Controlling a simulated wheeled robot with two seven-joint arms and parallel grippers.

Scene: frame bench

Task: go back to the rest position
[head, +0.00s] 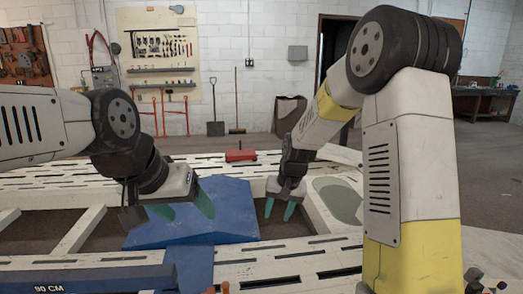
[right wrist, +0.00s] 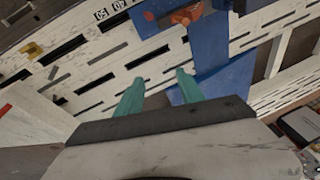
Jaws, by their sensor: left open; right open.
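My left gripper (head: 186,208) reaches in from the left, and its green fingers are spread apart over the blue panel (head: 225,203). It is open, with nothing seen between its fingers. My right gripper (head: 279,209) points down over the frame bench (head: 280,262), just right of the blue panel. Its two green fingers are apart and empty. In the right wrist view the same open fingers (right wrist: 155,95) show above the white slotted bench surface, with blue parts (right wrist: 222,70) beyond them.
A red object (head: 240,155) sits at the bench's far edge. A blue bar marked "90 CM" (head: 85,279) lies at the front left. A grey-green round patch (head: 341,200) is right of my right gripper. Tools hang on the back wall, and a shovel (head: 214,110) leans there.

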